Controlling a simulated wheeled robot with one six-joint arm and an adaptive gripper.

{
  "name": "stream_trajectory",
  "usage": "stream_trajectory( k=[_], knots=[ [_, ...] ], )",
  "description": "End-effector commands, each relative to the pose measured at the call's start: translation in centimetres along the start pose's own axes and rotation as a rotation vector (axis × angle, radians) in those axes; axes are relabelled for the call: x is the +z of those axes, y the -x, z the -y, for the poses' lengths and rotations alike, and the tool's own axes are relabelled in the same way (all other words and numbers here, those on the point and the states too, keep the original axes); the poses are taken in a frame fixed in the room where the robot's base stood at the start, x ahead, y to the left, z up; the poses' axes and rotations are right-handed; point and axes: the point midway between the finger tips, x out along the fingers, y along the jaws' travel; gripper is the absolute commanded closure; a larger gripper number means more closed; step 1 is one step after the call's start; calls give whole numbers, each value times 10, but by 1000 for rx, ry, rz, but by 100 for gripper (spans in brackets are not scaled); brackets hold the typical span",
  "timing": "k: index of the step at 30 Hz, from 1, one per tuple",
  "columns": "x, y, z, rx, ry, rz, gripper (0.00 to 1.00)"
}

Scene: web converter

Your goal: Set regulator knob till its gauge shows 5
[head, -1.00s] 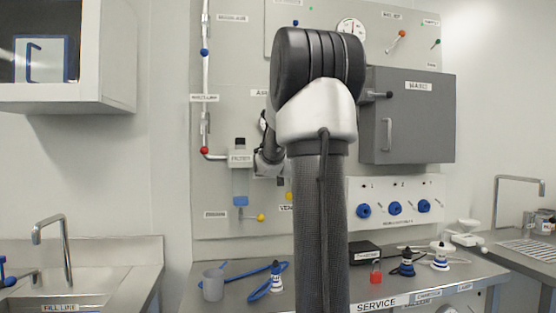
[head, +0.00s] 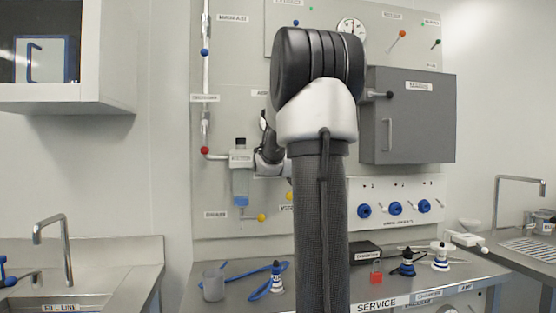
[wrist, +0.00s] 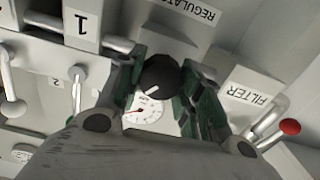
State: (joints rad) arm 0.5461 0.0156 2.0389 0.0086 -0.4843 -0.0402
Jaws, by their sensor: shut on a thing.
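The black regulator knob (wrist: 158,77), with a white pointer mark, is in the middle of the wrist view. My gripper (wrist: 164,82) is shut on it, with one dark green-padded finger on each side. The white round gauge (wrist: 148,111) shows just below the knob in the wrist view, partly covered by the knob and my gripper. Its red needle is visible, but the figures are too small to read surely. A REGULATOR label (wrist: 188,8) is above the knob. In the head view my arm hides the knob and the gauge.
In the wrist view a FILTER block (wrist: 250,98) and a red-tipped lever (wrist: 290,127) are to the right, and a block marked 1 (wrist: 82,24) is to the left. In the head view a grey cabinet (head: 425,125) juts from the panel right of my arm.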

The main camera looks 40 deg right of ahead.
Motion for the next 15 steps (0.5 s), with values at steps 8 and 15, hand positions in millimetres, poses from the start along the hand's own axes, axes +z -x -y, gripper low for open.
stream_trajectory(
  k=[8, 15],
  knots=[
    [1, 0, 0, 0, 49, 2, 88],
    [1, 0, 0, 0, 52, 2, 88]
  ],
)
